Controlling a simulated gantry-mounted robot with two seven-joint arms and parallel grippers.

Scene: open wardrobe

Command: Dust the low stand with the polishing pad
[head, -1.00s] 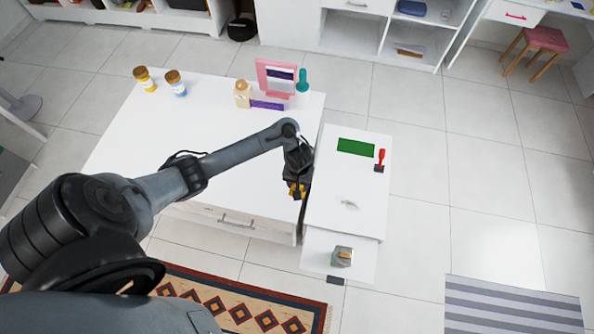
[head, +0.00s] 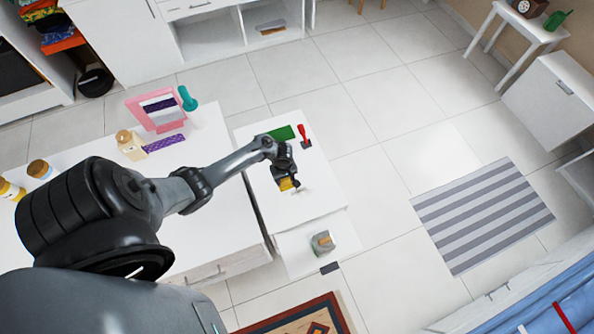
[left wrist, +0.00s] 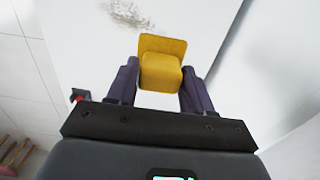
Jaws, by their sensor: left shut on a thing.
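The low stand (head: 318,183) is white, with a flat top, and stands to the right of the wide white table in the head view. My left gripper (head: 286,176) is above its top. It is shut on the yellow polishing pad (head: 287,184), which shows clearly between the two fingers in the left wrist view (left wrist: 161,68). A grey-brown speckled dust patch (left wrist: 128,15) lies on the white top ahead of the pad in the left wrist view. I cannot tell whether the pad touches the top. My right gripper is not in view.
A green flat piece (head: 281,133) and a red-handled tool (head: 303,134) lie at the stand's far end. The wide table (head: 200,170) holds bottles, jars and a pink frame (head: 153,108).

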